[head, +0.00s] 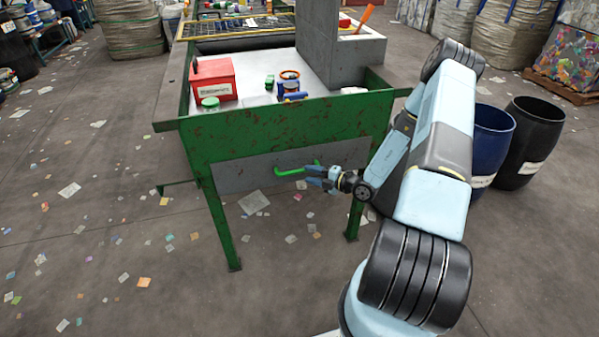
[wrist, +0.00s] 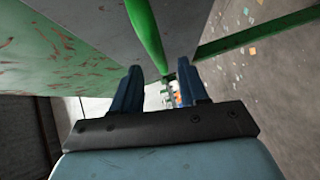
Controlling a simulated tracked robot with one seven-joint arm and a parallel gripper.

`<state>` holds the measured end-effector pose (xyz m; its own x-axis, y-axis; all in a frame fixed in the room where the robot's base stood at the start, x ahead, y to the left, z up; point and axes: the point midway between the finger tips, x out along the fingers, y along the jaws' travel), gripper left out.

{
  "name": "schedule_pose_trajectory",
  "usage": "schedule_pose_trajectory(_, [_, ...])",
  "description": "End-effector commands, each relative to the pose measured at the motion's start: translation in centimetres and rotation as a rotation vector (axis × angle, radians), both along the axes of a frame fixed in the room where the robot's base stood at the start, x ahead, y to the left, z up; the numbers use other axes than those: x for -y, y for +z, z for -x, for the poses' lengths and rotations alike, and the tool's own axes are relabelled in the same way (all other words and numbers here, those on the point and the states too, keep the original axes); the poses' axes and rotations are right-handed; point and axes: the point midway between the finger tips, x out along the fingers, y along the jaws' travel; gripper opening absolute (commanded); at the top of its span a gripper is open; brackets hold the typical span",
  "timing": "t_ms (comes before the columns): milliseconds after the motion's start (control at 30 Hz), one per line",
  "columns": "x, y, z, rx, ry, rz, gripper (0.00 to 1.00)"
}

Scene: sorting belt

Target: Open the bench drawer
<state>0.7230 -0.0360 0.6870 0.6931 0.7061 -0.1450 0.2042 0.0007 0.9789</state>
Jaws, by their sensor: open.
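The bench drawer (head: 240,174) has a flat grey front set under the green, rust-marked bench edge. It looks shut, flush below the bench. Its green bar handle (head: 290,172) sits near the middle of the drawer front. My gripper (head: 309,177) is at the right end of the handle, its blue fingers pointing left toward it. In the wrist view the two fingers (wrist: 167,90) are apart, with the green handle (wrist: 146,35) running just beyond their tips. I cannot tell whether the fingers touch the handle. Nothing is held between them.
The bench top (head: 255,90) carries a red box (head: 212,80), a green-lidded jar (head: 210,103) and small blue and green items. A grey block (head: 330,50) stands at its right. Blue (head: 490,140) and black (head: 535,140) barrels stand right of my arm. The littered floor before the bench is open.

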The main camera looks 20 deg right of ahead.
Motion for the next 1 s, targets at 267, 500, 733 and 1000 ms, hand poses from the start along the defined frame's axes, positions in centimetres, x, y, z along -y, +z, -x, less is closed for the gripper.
schedule_pose_trajectory(267, [-3.0, -0.7, -3.0, 0.001, 0.001, 0.000, 0.43])
schedule_pose_trajectory(500, [-4.1, -0.8, -4.1, 0.001, 0.000, 0.001, 0.43])
schedule_pose_trajectory(733, [-4.2, -0.9, -4.2, 0.001, -0.001, 0.001, 0.43])
schedule_pose_trajectory(1000, [-4.2, -0.9, -4.2, 0.001, -0.001, 0.001, 0.24])
